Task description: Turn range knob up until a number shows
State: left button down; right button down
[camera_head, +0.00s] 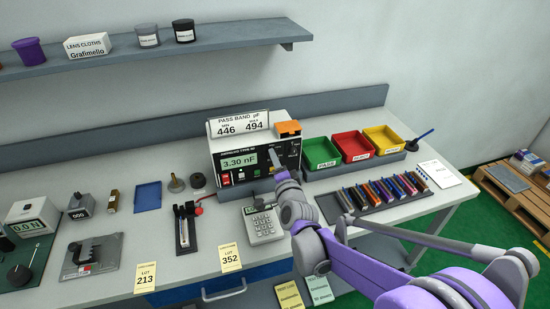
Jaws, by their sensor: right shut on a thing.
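The capacitance meter (229,148) stands at the back of the bench. Its green display (239,161) shows 3.30 nF. My right arm reaches in from the lower right, and my right gripper (275,160) is at the meter's front panel, just right of the display. The gripper is shut on the range knob, which is mostly hidden behind the fingers. My left gripper is out of view.
A pass band card reading 446 and 494 (239,124) and an orange block (288,128) sit on the meter. Green (320,153), red (353,146) and yellow (383,140) bins stand right. A calculator (263,226) and a rack of coloured parts (341,210) lie near my arm.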

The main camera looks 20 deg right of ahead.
dwell(0.3)
jog(key=c, duration=0.5)
grip_release()
jog(key=s, duration=0.7)
jog(key=s+r+b, duration=0.1)
jog(key=s, duration=0.3)
jog(key=shift+w, duration=0.1)
jog(key=s+f+n+g, duration=0.4)
jog(key=s+n, duration=0.1)
jog(key=s, duration=0.3)
jog(key=s+f+n+g, duration=0.3)
jog(key=s+f+n, duration=0.1)
jog(key=s, duration=0.4)
jog(key=s+d+f+n+g, duration=0.1)
jog(key=s+f+n+g, duration=0.3)
jog(key=s, duration=0.4)
jog(key=shift+s+f+n+g, duration=0.15)
jog(key=shift+f+n, duration=0.15)
jog(key=shift+n, duration=0.25)
jog(key=shift+f+n+g, duration=0.15)
jog(key=shift+f+n, duration=0.15)
jog(key=shift+n, duration=0.25)
